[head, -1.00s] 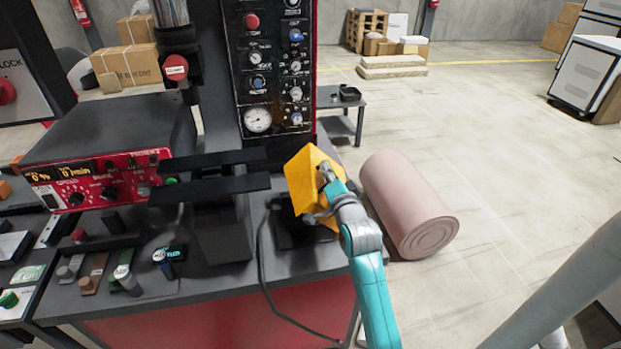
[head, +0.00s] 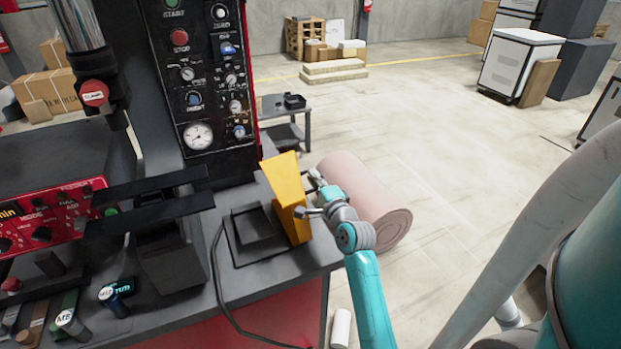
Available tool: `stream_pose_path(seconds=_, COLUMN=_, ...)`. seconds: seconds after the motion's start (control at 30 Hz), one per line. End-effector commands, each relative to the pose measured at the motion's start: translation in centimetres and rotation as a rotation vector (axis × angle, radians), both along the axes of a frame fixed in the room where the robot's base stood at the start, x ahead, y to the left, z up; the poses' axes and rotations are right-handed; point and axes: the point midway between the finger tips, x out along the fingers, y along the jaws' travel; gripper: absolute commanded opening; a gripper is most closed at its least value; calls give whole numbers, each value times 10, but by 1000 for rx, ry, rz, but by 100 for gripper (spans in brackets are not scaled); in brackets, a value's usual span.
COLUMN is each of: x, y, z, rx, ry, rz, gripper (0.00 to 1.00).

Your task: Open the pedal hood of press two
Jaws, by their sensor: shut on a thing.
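The yellow pedal hood (head: 287,195) stands raised, nearly upright, along the right side of a dark pedal base (head: 252,232) on the bench. The square top of the base is uncovered. My gripper (head: 308,196) is at the right side of the hood, with one finger near its upper part and one lower down, shut on it. The exact contact is partly hidden by the hood and the fingers.
The press column with its control panel (head: 205,80) stands behind the base. Two dark bars (head: 150,200) reach out to its left. A black cable (head: 222,290) runs down the bench front. A pink roll (head: 365,200) lies on the floor beyond my gripper.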

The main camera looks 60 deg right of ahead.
Motion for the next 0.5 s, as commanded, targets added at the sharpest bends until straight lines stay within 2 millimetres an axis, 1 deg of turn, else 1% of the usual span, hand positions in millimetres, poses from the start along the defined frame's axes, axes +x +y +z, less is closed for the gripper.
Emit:
stream_pose_path(seconds=0.43, x=0, y=-1, z=-1, rx=8, ry=-6, rz=0, gripper=0)
stream_pose_path(seconds=0.47, x=0, y=-1, z=-1, rx=8, ry=-6, rz=0, gripper=14)
stream_pose_path(seconds=0.5, x=0, y=-1, z=-1, rx=8, ry=-6, rz=0, gripper=24)
